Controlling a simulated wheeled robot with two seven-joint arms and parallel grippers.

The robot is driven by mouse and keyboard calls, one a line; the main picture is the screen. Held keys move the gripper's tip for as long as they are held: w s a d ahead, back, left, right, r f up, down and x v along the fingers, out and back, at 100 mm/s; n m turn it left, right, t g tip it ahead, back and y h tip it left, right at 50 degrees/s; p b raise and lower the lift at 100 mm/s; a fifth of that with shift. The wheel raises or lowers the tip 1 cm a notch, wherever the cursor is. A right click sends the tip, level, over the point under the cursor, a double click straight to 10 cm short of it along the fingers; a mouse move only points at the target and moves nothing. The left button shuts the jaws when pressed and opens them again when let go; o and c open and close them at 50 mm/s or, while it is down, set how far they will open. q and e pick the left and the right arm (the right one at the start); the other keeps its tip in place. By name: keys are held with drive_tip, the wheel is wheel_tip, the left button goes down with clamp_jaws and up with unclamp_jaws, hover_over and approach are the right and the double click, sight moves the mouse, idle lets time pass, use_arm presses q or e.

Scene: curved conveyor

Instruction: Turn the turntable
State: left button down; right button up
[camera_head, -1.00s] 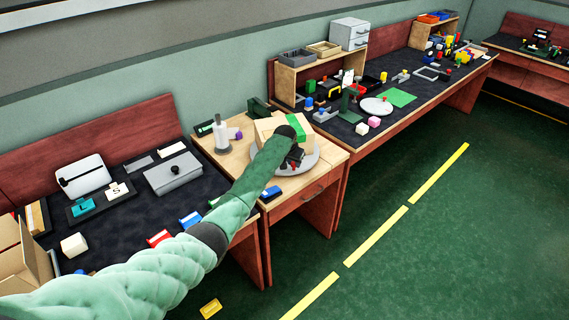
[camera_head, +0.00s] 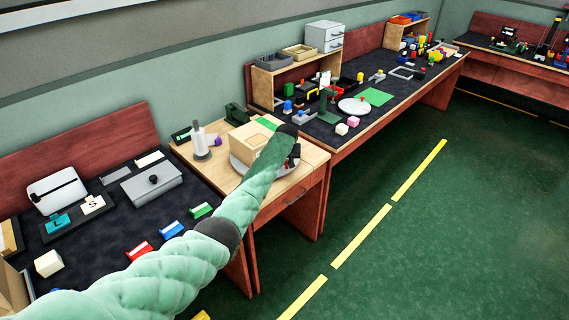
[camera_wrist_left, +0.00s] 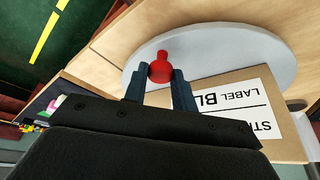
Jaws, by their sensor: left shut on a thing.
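The turntable is a round light grey disc (camera_head: 240,166) on a small wooden table. A cardboard box (camera_head: 241,152) with a green strip on top stands on it. In the left wrist view the disc (camera_wrist_left: 240,45) has an upright red knob (camera_wrist_left: 160,68) near its edge. My left gripper (camera_wrist_left: 159,78) is shut on the red knob. The box (camera_wrist_left: 285,145) with a white printed label is close beside the gripper. In the head view my left forearm hides part of the disc and box, and the gripper is mostly hidden behind it.
A white bottle-like holder (camera_head: 200,142) and a purple piece stand at the table's back left. A dark bench with a grey lidded box (camera_head: 152,186) is to the left. Another cluttered bench with a white disc (camera_head: 354,106) is to the right. The green floor in front is clear.

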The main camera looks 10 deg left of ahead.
use_arm(q)
drive_tip(key=shift+w+d, duration=0.1)
use_arm(e)
drive_tip(key=shift+a+r, duration=0.1)
drive_tip(key=shift+r, duration=0.1)
drive_tip(key=shift+w+a+r, duration=0.1)
drive_tip(key=shift+w+r, duration=0.15)
drive_tip(key=shift+w, duration=0.2)
use_arm(q)
drive_tip(key=c, duration=1.1)
unclamp_jaws()
drive_tip(key=shift+c, duration=0.2)
use_arm(e)
drive_tip(key=shift+s+f, duration=0.15)
use_arm(q)
drive_tip(key=shift+r, duration=0.1)
drive_tip(key=shift+r, duration=0.15)
drive_tip(key=b+v, duration=0.2)
drive_tip(key=v, duration=0.5)
drive_tip(key=shift+r, duration=0.15)
use_arm(e)
drive_tip(key=shift+w+a+r, duration=0.2)
drive_tip(key=shift+w+r, duration=0.05)
drive_tip(key=shift+r, duration=0.5)
drive_tip(key=shift+w+a+r, duration=0.2)
drive_tip(key=shift+a+r, duration=0.05)
drive_tip(key=shift+r, duration=0.45)
drive_tip(key=shift+w+a+r, duration=0.2)
drive_tip(key=shift+w+r, duration=0.05)
drive_tip(key=shift+r, duration=0.5)
